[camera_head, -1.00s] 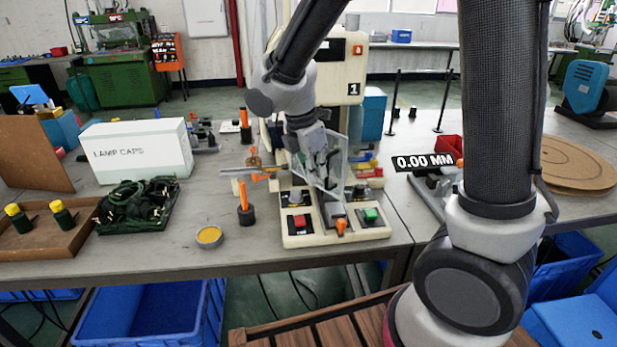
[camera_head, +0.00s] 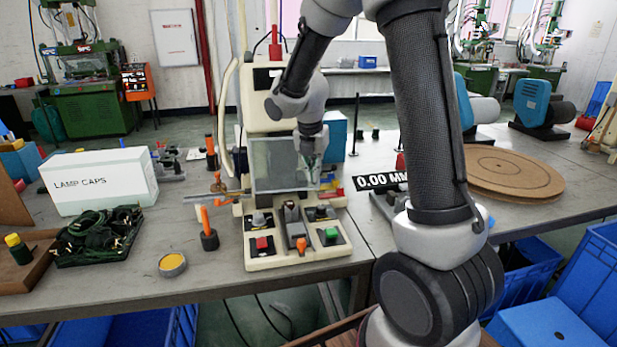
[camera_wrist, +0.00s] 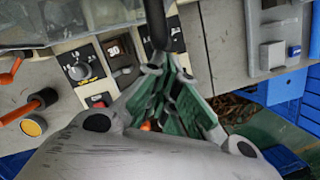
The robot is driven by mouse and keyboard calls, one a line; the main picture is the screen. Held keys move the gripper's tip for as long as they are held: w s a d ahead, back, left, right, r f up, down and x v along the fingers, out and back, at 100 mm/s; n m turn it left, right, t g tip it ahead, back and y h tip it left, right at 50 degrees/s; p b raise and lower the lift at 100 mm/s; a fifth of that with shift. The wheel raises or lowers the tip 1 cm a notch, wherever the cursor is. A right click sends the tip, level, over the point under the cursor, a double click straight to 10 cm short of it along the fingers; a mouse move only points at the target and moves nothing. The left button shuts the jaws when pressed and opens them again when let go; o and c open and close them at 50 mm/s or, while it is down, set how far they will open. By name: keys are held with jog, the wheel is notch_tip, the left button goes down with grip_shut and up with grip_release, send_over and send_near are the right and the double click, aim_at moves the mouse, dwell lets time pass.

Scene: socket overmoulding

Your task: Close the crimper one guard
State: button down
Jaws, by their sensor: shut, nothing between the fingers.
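Crimper one (camera_head: 268,85) is the cream machine in the middle of the table. Its guard, a clear framed panel (camera_head: 278,168), now stands across the front of the machine, above the control panel. In the wrist view a clear pane, likely the guard (camera_wrist: 45,22), fills the top left. My gripper (camera_head: 308,160) is at the guard's right edge, partly behind or against the panel; I cannot tell if they touch. In the wrist view my gripper (camera_wrist: 165,75) is shut and empty, with its tips near a dark bar (camera_wrist: 155,25).
The crimper's base carries a red button (camera_head: 262,243), a green button (camera_head: 331,234) and an orange knob (camera_head: 302,245). A lamp caps box (camera_head: 100,180) and a yellow-topped tin (camera_head: 172,264) are to the left. A 0.00 MM display (camera_head: 382,181) is to the right.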

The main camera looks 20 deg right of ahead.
jog(key=shift+w+d, duration=0.65)
jog(key=shift+w, duration=0.25)
jog(key=shift+w, duration=0.1)
